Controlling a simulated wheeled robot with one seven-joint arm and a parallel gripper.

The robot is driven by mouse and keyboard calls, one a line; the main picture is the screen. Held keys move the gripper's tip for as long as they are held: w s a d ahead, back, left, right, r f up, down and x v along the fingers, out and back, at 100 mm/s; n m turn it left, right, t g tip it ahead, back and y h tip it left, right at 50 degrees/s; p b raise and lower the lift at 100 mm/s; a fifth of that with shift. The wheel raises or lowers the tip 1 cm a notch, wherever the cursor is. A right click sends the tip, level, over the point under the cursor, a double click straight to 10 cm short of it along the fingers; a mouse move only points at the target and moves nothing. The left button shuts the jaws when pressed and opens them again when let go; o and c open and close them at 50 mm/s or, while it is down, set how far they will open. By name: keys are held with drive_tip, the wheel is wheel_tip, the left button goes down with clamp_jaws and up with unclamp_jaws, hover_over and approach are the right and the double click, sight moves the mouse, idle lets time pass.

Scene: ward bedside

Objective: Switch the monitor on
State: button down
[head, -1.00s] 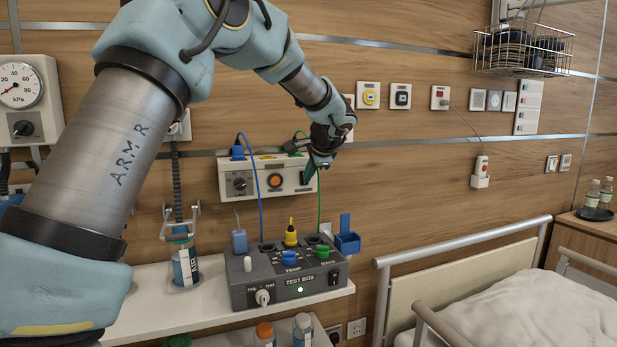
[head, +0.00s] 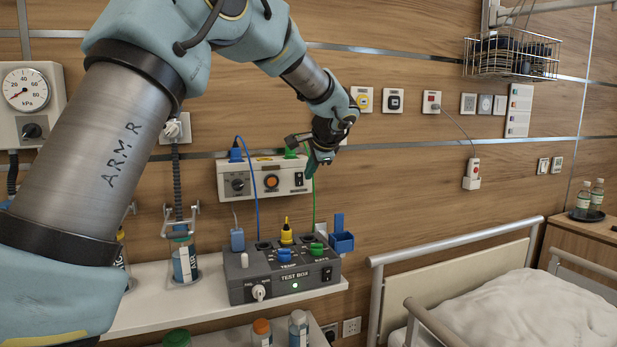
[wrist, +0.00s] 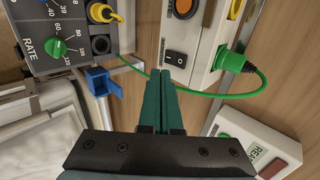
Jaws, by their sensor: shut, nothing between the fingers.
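The white wall unit (head: 255,190) has a grey dial, an orange round button and a black rocker switch (head: 298,179) at its right end. I cannot read a label naming it the monitor. In the wrist view the rocker (wrist: 175,57) shows just beyond my fingertips, on the unit's front face. My gripper (head: 311,172) is at the unit's right end, pointing down and toward it. In the wrist view its dark green fingers (wrist: 160,76) are together, with nothing between them. The tips look close to the rocker; I cannot tell whether they touch.
Blue and green cables (wrist: 262,85) run from the wall unit; the green one passes close to my fingers. A blue holder (head: 341,241) sits beside the box. The bed is at right.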

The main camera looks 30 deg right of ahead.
drive_tip(key=b+v, duration=0.1)
drive_tip(key=v, duration=0.7)
drive_tip(key=shift+r, duration=0.3)
